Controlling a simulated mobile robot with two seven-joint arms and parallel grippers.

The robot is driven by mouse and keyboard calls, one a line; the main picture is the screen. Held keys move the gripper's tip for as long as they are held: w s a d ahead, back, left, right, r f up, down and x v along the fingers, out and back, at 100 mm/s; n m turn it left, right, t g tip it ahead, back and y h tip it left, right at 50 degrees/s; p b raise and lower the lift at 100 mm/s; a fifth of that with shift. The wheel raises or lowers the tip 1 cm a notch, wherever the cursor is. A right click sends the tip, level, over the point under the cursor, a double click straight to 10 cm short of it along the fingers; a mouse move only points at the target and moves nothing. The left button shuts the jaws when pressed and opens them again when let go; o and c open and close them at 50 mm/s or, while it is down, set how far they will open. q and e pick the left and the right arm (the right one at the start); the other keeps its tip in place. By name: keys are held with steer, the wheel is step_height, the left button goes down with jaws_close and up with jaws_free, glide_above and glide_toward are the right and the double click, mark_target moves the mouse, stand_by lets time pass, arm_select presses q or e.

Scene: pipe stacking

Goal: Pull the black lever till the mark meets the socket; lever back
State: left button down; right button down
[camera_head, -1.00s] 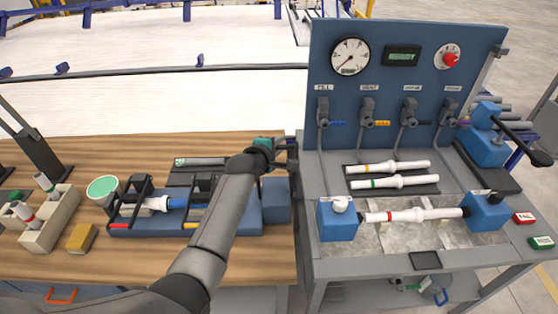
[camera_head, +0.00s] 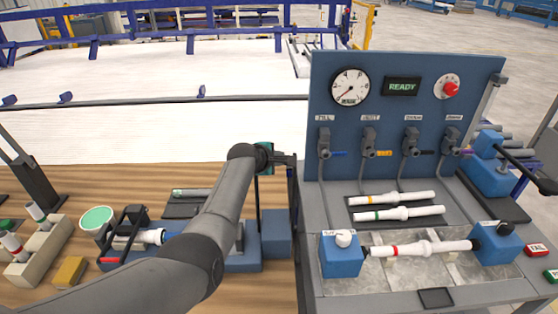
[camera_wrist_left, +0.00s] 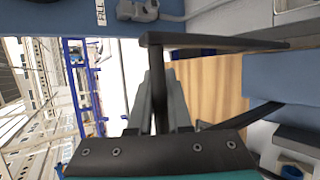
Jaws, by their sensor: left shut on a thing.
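My left gripper (camera_head: 290,159) is shut on the upright grip of the black lever at the right edge of the wooden table. In the left wrist view the lever's dark grip (camera_wrist_left: 158,95) stands between the fingers, with a black crossbar (camera_wrist_left: 215,42) above. The lever's thin arm (camera_head: 257,205) runs down towards a blue fixture (camera_head: 243,258). My left arm crosses in front of the fixture and hides its middle. A white pipe (camera_head: 151,236) lies in the fixture's left part, left of my arm. The mark and socket cannot be made out. My right gripper is out of view.
A blue panel (camera_head: 385,125) with gauge and READY display stands close right of my gripper. A bench below holds a red-banded pipe (camera_head: 425,247) between blue blocks and two loose pipes (camera_head: 392,198). A beige rack (camera_head: 35,255) and yellow block (camera_head: 70,271) sit left.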

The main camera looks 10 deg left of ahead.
arm_select(q)
steer(key=shift+s+f, duration=0.35)
steer(key=shift+f, duration=0.5)
steer(key=c, duration=0.9)
jaws_free()
steer(key=shift+w, duration=0.1)
steer(key=shift+o, duration=0.3)
steer(key=shift+r, duration=0.1)
steer(key=shift+w+r, duration=0.1)
steer(key=shift+r, duration=0.1)
steer(key=shift+p+v, duration=0.9)
steer(key=shift+v, duration=0.4)
steer(key=p+v, duration=0.2)
steer(key=v, duration=1)
steer(key=shift+r, duration=0.35)
